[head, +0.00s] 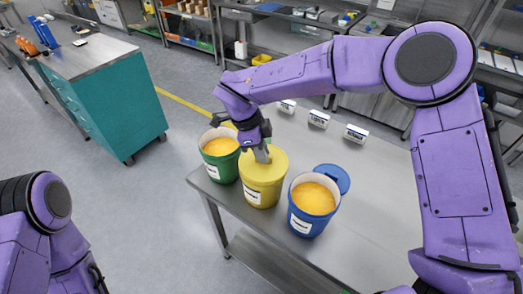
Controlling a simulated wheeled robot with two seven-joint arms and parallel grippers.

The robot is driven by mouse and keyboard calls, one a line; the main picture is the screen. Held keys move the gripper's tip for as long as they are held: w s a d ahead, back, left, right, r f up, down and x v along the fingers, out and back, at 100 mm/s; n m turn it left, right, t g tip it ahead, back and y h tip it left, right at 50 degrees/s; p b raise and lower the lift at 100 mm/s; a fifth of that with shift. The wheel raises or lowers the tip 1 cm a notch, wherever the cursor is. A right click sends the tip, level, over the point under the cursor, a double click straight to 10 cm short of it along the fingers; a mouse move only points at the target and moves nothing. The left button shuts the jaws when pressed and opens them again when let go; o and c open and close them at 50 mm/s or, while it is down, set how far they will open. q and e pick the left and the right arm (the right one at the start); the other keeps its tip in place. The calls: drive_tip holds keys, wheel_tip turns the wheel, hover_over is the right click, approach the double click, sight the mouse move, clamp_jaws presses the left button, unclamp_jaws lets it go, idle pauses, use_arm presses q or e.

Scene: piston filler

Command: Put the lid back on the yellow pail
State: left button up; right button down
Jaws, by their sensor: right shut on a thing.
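The yellow pail (261,191) stands on the steel table between a green pail and a blue pail. Its yellow lid (275,164) is at the pail's mouth and covers the opening from this angle. I cannot tell whether it is seated or slightly above the rim. My right gripper (261,154) reaches down from above and is shut on the lid. My left arm shows at the lower left, but its gripper is outside the view.
The green pail (212,170) and the blue pail (303,224) are open, with orange-yellow contents, close on either side. A blue lid (333,177) lies behind the blue pail. White label blocks (319,119) stand at the table's back. The table's right side (370,215) is clear.

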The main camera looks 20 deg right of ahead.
drive_tip(key=shift+w+f, duration=0.35)
drive_tip(key=shift+w, duration=0.3)
drive_tip(key=shift+p, duration=0.3)
use_arm(q)
drive_tip(key=shift+w+r, duration=0.1)
drive_tip(key=shift+r, duration=0.2)
use_arm(e)
drive_tip(key=shift+s, duration=0.1)
use_arm(q)
drive_tip(key=shift+w, duration=0.15)
drive_tip(key=shift+r, duration=0.1)
drive_tip(key=shift+r+p, duration=0.25)
drive_tip(key=shift+p, duration=0.2)
use_arm(e)
drive_tip(key=shift+s+r, duration=0.25)
drive_tip(key=shift+s, duration=0.1)
use_arm(q)
drive_tip(key=shift+r, duration=0.25)
use_arm(e)
drive_tip(key=shift+f, duration=0.2)
